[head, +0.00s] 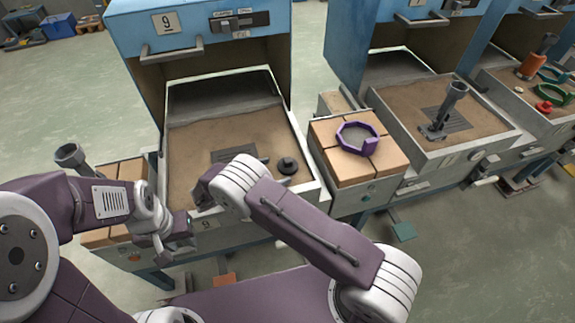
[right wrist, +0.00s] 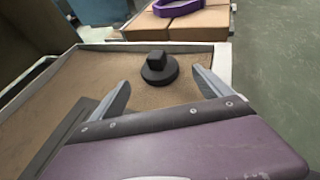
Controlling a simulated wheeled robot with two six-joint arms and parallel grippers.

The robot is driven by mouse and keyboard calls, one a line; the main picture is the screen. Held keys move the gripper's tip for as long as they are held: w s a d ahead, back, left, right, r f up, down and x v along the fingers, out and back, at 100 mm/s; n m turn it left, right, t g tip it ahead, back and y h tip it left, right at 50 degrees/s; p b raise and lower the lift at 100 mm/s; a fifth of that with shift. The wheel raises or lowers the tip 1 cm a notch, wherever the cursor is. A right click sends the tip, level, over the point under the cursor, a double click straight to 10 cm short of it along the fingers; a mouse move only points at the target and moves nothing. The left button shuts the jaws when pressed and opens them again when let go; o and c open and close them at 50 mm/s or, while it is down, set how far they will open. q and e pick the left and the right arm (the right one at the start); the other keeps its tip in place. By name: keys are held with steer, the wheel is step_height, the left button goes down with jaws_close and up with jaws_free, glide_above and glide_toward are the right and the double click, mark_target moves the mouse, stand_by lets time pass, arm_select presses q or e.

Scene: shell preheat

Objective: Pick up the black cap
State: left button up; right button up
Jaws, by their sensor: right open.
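The black cap (head: 288,166) is a round disc with a raised knob. It lies on the sandy bed of the station 9 tray (head: 312,178), near the tray's right side. In the right wrist view the cap (right wrist: 158,69) shows ahead, in line with the gap between the fingers of my right gripper (right wrist: 161,77). That gripper is open and empty. In the head view my right arm hides most of it. My left gripper (head: 165,248) hangs at the front left of the tray, away from the cap; its jaw opening is unclear.
A dark grate (head: 233,154) lies in the bed left of the cap. A purple ring (head: 357,138) rests on tan blocks (head: 340,165) to the right of the tray. The tray's raised rim (right wrist: 221,60) stands close beyond the cap. A grey tool (head: 437,125) stands in the neighbouring tray.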

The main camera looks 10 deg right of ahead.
mark_target(284, 167)
steer(key=x, duration=0.5)
steer(key=shift+w+d, duration=0.15)
steer(key=shift+r, duration=0.15)
steer(key=shift+c, duration=0.9)
steer(key=c, duration=1.3)
